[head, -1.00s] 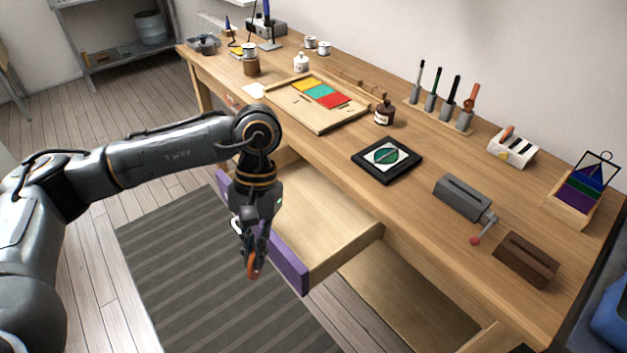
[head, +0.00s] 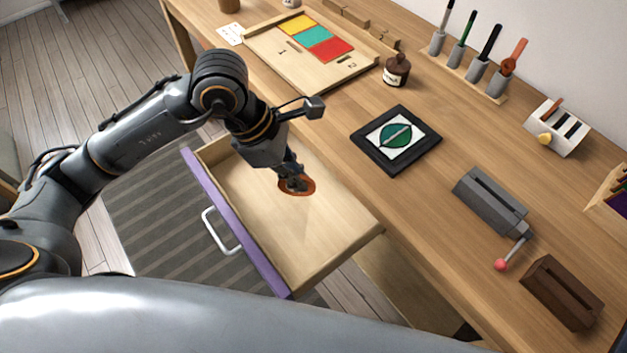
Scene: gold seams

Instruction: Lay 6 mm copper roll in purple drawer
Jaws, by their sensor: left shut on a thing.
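The purple drawer (head: 238,228) is pulled out from the workbench, its purple front with a white handle facing left. The pale wooden inside shows no other thing in it. My left gripper (head: 294,184) is over the drawer's inside, shut on the copper roll (head: 308,187), an orange-brown ring. I cannot tell whether the roll touches the drawer floor. The fingers hide part of the roll, and its size marking cannot be read. My right gripper is not in view.
On the bench (head: 440,180) beside the drawer lie a black-framed leaf panel (head: 375,160), a grey slotted device (head: 488,200) with a red-knobbed crank, and a dark wooden block (head: 562,292). A wooden board with coloured panes (head: 262,58) lies farther back.

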